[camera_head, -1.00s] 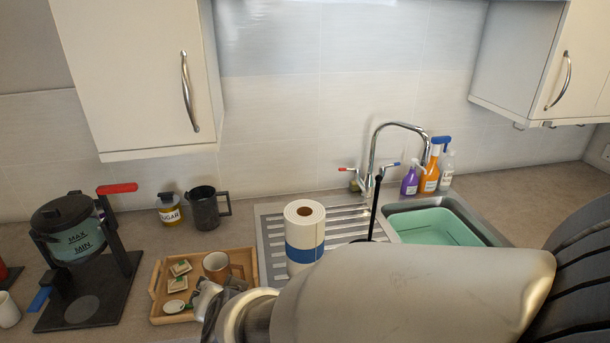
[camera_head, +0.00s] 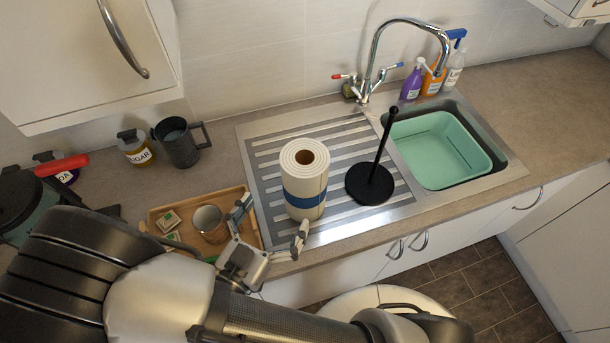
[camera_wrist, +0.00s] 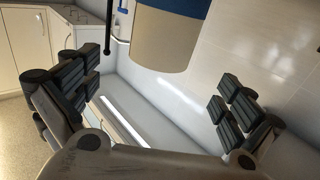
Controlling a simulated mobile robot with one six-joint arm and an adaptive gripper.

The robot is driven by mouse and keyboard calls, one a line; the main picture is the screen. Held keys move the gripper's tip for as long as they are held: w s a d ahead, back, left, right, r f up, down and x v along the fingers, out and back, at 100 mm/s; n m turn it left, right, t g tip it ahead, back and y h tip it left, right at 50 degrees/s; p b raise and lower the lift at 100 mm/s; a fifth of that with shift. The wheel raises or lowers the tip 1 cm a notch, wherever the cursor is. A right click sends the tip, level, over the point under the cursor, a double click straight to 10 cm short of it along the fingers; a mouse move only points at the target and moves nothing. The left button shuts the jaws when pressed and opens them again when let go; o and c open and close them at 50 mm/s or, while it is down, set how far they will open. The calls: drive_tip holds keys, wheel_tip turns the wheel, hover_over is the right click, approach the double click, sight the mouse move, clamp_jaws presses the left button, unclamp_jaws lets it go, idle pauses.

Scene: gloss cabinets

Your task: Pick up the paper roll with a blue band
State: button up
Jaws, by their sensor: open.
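The paper roll (camera_head: 304,167) is white with a blue band around its middle. It stands upright on the ridged drainboard, left of the black roll holder (camera_head: 370,183). My gripper (camera_head: 271,221) is open and empty, just left of and in front of the roll, with its fingers spread towards it. In the wrist view the roll's lower part (camera_wrist: 165,35) shows at the top, beyond and between the open fingers (camera_wrist: 160,90). A bit of the blue band shows at the upper edge there. The fingers appear apart from the roll.
A wooden tray (camera_head: 155,215) with a brown mug (camera_head: 209,222) lies left of the drainboard. A green basin (camera_head: 440,150) sits in the sink at right, below the tap (camera_head: 372,60). A dark jug (camera_head: 178,142) and sugar jar (camera_head: 134,147) stand behind the tray.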

sight(305, 163)
drive_tip(key=b+x, duration=0.1)
drive_tip(key=x, duration=1.3)
drive_tip(key=shift+w+a, duration=0.1)
drive_tip(key=shift+w, duration=0.05)
drive_tip(key=shift+c, duration=0.4)
drive_tip(key=c, duration=1.2)
drive_tip(key=shift+c, duration=0.4)
drive_tip(key=shift+r, duration=0.1)
